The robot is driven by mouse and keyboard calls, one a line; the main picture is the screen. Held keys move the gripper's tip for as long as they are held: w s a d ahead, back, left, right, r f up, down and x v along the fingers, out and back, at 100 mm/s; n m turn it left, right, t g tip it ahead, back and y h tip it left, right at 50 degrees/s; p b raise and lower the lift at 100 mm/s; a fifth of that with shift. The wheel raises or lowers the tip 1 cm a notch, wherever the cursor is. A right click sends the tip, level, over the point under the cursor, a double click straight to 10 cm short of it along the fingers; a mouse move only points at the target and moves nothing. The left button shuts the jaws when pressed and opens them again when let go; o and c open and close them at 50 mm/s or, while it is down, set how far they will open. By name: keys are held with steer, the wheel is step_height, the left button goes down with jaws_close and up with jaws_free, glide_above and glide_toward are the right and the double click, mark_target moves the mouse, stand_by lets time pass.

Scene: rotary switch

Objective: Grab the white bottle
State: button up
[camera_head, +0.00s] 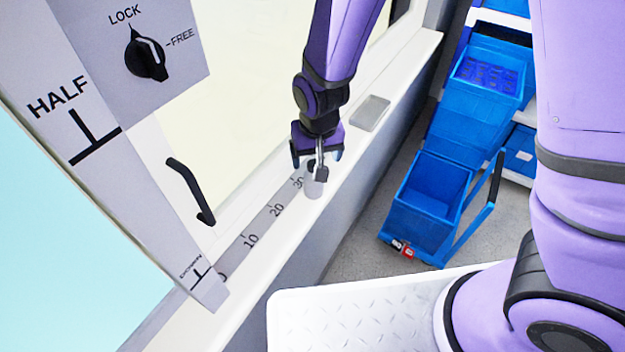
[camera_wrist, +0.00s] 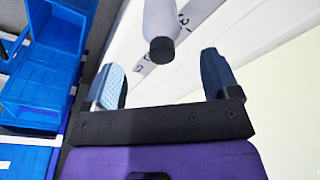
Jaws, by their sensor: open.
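The white bottle (camera_head: 314,184) stands on the white ledge in the head view, close under my gripper (camera_head: 317,158), which partly hides its upper part. In the wrist view the bottle (camera_wrist: 160,22) shows a light grey-white body and a dark cap. There it lies between the lines of my two spread fingers and beyond their tips. My gripper (camera_wrist: 162,75) is open, with nothing between its fingers.
The ledge (camera_head: 275,258) carries a scale strip (camera_head: 262,228). A black handle (camera_head: 190,190) and a panel with a rotary switch (camera_head: 146,55) are at left. Blue bins (camera_head: 428,200) stand at right.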

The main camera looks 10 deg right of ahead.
mark_target(314, 163)
steer(key=shift+w+a+f, duration=0.1)
steer(key=shift+w+f, duration=0.15)
steer(key=shift+f, duration=0.8)
steer(key=shift+w+f, duration=0.3)
steer(key=shift+f, duration=0.7)
steer(key=shift+w+a+f, duration=0.1)
steer(key=shift+w+f, duration=0.15)
steer(key=shift+f, duration=0.8)
steer(key=shift+c, duration=0.3)
steer(key=c, duration=1)
